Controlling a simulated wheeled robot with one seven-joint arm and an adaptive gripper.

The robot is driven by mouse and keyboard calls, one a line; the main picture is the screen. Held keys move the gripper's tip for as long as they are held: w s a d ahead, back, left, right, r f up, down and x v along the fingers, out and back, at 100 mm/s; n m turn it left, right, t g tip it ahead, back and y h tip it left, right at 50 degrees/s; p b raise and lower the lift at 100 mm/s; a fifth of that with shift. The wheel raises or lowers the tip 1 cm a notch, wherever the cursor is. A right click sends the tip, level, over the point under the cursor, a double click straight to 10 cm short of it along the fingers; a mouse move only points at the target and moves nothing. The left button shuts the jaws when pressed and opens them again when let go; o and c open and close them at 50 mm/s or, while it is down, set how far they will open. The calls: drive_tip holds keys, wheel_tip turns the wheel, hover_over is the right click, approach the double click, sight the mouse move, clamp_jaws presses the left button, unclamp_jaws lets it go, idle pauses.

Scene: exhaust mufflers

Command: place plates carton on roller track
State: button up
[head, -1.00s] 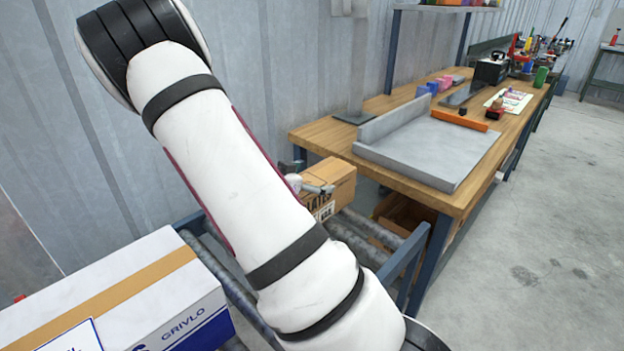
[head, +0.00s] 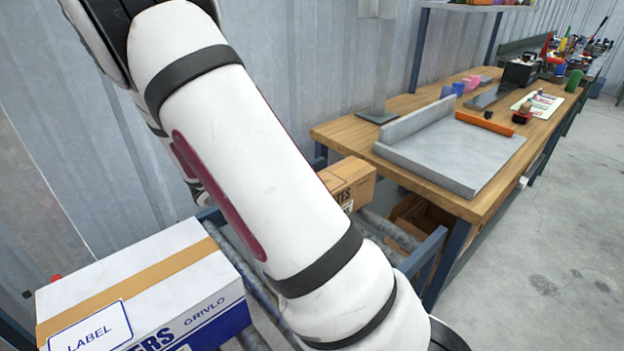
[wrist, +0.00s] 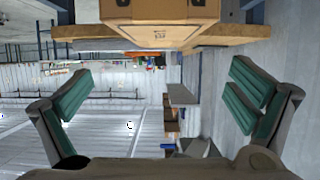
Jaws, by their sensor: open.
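The brown plates carton (head: 350,183), with letters ending in "TES" on its side, sits on the roller track (head: 378,226) in the head view. My arm hides its left part. My gripper (wrist: 160,80) shows in the wrist view with its two green-padded fingers wide apart and nothing between them. In the head view the gripper is hidden behind my arm, so its exact distance from the carton cannot be told. A tan, box-like shape fills the top of the wrist view, beyond the fingers; I cannot tell whether it is this carton.
A white and blue carton (head: 150,285) marked "GRIVLO" stands at the lower left. A wooden workbench (head: 470,203) with a grey tray (head: 455,150) and tools stands right of the track. A brown box (head: 405,222) is under the bench. Open floor lies at the right.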

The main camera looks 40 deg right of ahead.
drive_tip(key=w+a+r+n+t+y, duration=0.3)
drive_tip(key=w+a+r+t+y, duration=0.15)
drive_tip(key=a, duration=0.25)
drive_tip(key=w+a+r+n+t+y, duration=0.3)
drive_tip(key=w+a+r+t+y, duration=0.15)
drive_tip(key=a, duration=0.25)
drive_tip(key=s+a+r+n+t+y, duration=0.1)
drive_tip(key=s+a+r+n+y, duration=0.2)
drive_tip(key=a, duration=0.3)
drive_tip(key=s+a+r+n+y, duration=0.2)
drive_tip(key=s+a+n+y, duration=0.1)
drive_tip(key=a, duration=0.3)
drive_tip(key=s+a+r+n+g+y, duration=0.2)
drive_tip(key=s+a+n, duration=0.15)
drive_tip(key=s, duration=0.65)
drive_tip(key=s+d+f+n+g+h, duration=0.1)
drive_tip(key=s+d+g, duration=0.1)
drive_tip(key=s, duration=0.8)
drive_tip(key=s+d+f+n+g+h, duration=0.2)
drive_tip(key=s+g, duration=0.1)
drive_tip(key=s, duration=0.7)
drive_tip(key=shift+s+d+h, duration=0.25)
drive_tip(key=shift+s+h, duration=0.05)
